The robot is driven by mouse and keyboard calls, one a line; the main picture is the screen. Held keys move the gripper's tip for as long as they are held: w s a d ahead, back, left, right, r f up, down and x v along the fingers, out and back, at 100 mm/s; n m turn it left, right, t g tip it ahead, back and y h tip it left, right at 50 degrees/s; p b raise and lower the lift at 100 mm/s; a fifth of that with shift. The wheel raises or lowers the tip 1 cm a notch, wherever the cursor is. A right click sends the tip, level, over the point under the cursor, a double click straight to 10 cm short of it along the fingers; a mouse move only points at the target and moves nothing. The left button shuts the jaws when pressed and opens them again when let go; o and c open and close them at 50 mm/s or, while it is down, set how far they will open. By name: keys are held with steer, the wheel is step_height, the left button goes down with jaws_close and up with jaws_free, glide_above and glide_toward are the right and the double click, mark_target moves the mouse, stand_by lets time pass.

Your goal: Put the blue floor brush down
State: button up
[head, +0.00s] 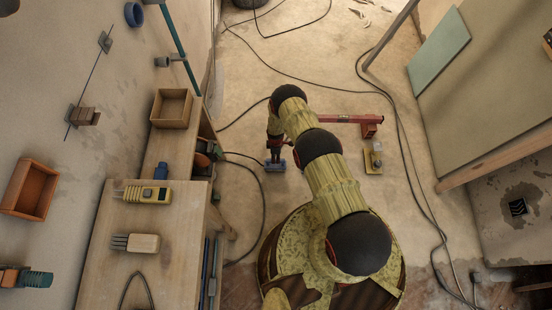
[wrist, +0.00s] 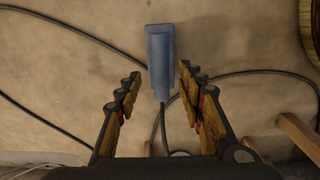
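The blue floor brush (wrist: 160,62) shows in the wrist view, its wide head away from me and its narrow handle end pointing back between my fingers. In the head view the brush (head: 275,167) appears on the bare floor beneath my gripper (head: 275,148). In the wrist view my gripper (wrist: 159,85) is open, with one finger on each side of the brush and a visible gap to both. Nothing is gripped. Whether the brush lies fully flat is hard to tell.
Black cables (wrist: 70,35) run across the floor around the brush. A wooden workbench (head: 104,225) with tools stands to the left. A red tool (head: 345,119) and a yellow item (head: 373,158) are on the floor to the right. A large board (head: 490,85) leans at the right.

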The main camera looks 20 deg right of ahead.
steer(key=w+r+m+p, duration=0.1)
steer(key=w+r, duration=0.3)
steer(key=r, duration=0.8)
steer(key=w+r+m+t, duration=0.1)
steer(key=w+r, duration=0.2)
steer(key=r, duration=0.8)
steer(key=w+r+m+p, duration=0.1)
steer(key=w+r, duration=0.3)
steer(key=r, duration=0.8)
step_height(320, 180, up, 23)
steer(key=s+m+t, duration=0.1)
steer(key=s+m, duration=0.2)
steer(key=s+r+m+t, duration=0.1)
steer(key=s+r+m, duration=0.1)
steer(key=s+r, duration=0.8)
steer(key=s+r+m+t, duration=0.15)
steer(key=s+r, duration=0.45)
steer(key=r, duration=0.8)
steer(key=s+r+m, duration=0.2)
steer(key=s+r, duration=0.1)
steer(key=s, duration=0.8)
steer(key=s+r+m+t, duration=0.1)
steer(key=s+r+m, duration=0.1)
steer(key=s, duration=0.9)
steer(key=shift+a+r+m, duration=0.15)
steer(key=shift+r+m, duration=0.25)
steer(key=shift+m, duration=0.05)
